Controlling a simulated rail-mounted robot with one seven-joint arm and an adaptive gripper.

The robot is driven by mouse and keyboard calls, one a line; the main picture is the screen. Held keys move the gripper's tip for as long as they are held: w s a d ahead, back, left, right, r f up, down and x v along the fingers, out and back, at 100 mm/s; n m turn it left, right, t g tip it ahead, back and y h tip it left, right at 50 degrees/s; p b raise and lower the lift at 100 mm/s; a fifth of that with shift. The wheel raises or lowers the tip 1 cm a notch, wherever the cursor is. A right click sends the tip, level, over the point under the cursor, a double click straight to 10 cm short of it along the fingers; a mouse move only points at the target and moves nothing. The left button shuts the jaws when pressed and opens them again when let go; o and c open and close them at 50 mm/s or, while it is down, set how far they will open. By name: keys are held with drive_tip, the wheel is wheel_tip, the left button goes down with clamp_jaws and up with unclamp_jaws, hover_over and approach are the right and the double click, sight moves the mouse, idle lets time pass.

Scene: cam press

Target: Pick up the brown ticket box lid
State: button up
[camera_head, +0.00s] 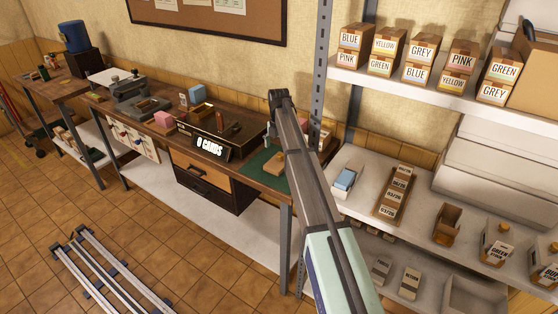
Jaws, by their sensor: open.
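I cannot tell for sure which thing is the brown ticket box lid. A small orange-brown piece (274,163) lies on the green mat at the right end of the workbench, partly behind my arm. An open brown box (447,224) stands on the middle shelf at the right. My gripper (277,97) is at the far end of my arm, above the right part of the workbench, small and dark in this view. It is open, with nothing visible in it. It appears apart from both brown things.
The workbench (232,172) also carries a "0 CARDS" sign (210,147), a dark tray, a pink block and a blue block (197,93). A metal shelf post (320,75) stands close to my arm. Labelled boxes fill the upper shelf. Rails (100,268) lie on the floor.

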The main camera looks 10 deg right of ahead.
sight(279, 155)
drive_tip(key=shift+d+f+p, duration=0.1)
drive_tip(key=shift+f+p, duration=0.6)
drive_tip(key=shift+f, duration=0.25)
drive_tip(key=shift+f+p, duration=0.6)
drive_tip(key=shift+f, duration=1.2)
drive_tip(key=c, duration=1)
